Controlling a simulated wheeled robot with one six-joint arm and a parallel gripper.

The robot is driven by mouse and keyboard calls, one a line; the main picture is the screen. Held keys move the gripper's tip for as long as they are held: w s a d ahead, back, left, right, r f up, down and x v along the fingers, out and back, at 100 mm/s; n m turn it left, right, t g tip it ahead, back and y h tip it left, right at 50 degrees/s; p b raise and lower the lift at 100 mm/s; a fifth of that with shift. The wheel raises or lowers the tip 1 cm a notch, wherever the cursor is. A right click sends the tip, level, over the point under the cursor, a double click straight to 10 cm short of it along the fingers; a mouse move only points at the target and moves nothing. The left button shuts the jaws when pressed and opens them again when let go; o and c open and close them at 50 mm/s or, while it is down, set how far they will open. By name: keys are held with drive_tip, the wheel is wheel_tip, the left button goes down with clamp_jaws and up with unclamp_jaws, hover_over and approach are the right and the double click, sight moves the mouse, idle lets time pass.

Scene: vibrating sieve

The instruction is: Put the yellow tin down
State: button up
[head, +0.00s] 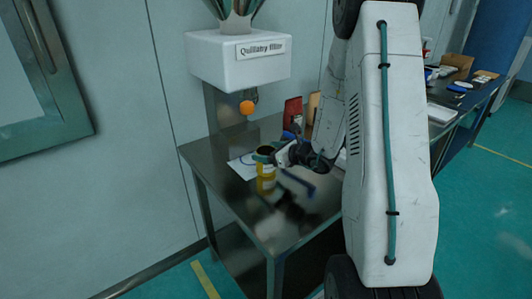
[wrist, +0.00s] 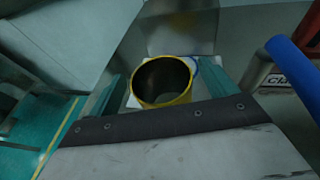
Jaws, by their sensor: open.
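The yellow tin (head: 266,172) stands upright on the dark metal table (head: 270,226), near its left side. In the wrist view the tin (wrist: 163,101) is open-topped, with a dark inside and a yellow rim. It seems to rest on or beside a white sheet with a blue edge. My gripper (head: 272,157) is at the tin. In the wrist view its two teal fingers stand to the left and right of the tin, open. The lower part of the tin is hidden by my gripper's body there, and I cannot tell whether a finger touches it.
Red and tan upright boards (head: 293,112) stand behind my gripper. A blue tube (wrist: 292,62) is close at the right. The table's front is mostly clear.

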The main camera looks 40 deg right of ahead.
drive_tip(key=v, duration=1.1)
drive_tip(key=s+a+r+n+g+y, duration=0.3)
drive_tip(key=a+r+n+g, duration=0.2)
drive_tip(key=a+n, duration=0.45)
drive_tip(key=s+a+r+n+g+y, duration=0.35)
drive_tip(key=a+r+n, duration=0.3)
drive_tip(key=a, duration=0.55)
drive_tip(key=s+a+r+n+g+h, duration=0.1)
drive_tip(key=s+a+n+g+h, duration=0.4)
drive_tip(key=s+n, duration=0.55)
drive_tip(key=s+d+r+n+h, duration=0.3)
drive_tip(key=s+d+n+h, duration=0.1)
drive_tip(key=s+n+h, duration=0.1)
drive_tip(key=shift+s+n+t+h, duration=0.35)
drive_tip(key=shift+s+n+t, duration=0.15)
drive_tip(key=shift+s, duration=0.55)
